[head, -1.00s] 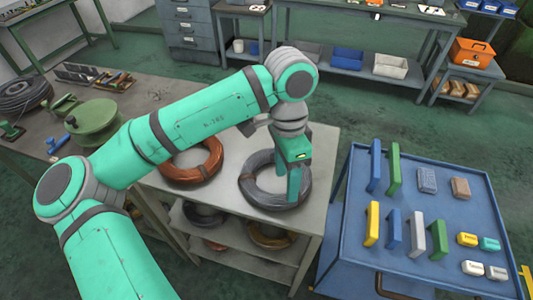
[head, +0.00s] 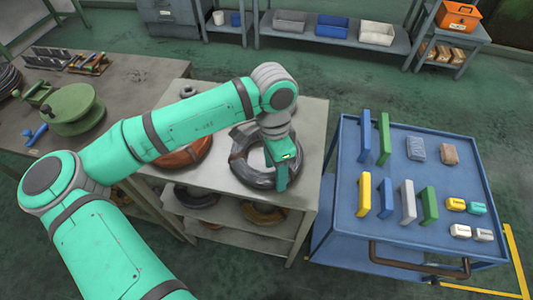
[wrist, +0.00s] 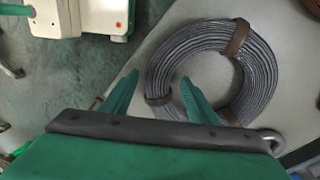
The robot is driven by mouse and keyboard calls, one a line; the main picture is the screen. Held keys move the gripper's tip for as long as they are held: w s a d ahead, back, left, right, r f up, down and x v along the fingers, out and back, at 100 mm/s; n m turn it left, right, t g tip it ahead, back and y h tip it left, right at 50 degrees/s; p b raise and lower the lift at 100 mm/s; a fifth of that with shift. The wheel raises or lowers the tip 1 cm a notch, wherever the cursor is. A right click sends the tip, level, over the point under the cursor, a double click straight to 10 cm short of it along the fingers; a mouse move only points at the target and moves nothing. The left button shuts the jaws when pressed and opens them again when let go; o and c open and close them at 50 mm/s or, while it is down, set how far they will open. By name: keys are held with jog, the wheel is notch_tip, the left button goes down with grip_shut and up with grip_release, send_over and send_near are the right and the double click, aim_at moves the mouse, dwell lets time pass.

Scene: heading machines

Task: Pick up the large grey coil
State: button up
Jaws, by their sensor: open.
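The large grey coil (head: 239,158) lies flat on the top of a shelf table, bound with brown straps. In the wrist view the coil (wrist: 262,75) fills the upper right, and the table top shows through its centre hole. My gripper (head: 281,180) hangs over the coil's right side in the head view. In the wrist view its two fingers (wrist: 160,90) are apart, with the coil's left band between them. They hold nothing. I cannot tell how far the fingertips are above the table.
A copper-coloured coil (head: 182,156) lies left of the grey one, partly behind my arm. More coils lie on the shelf below. A blue cart (head: 335,200) with upright blocks stands right. A workbench (head: 165,75) stands left.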

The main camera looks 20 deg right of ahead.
jog(key=shift+f, duration=0.8)
jog(key=shift+c, duration=0.2)
grip_shut()
jog(key=shift+r, duration=0.1)
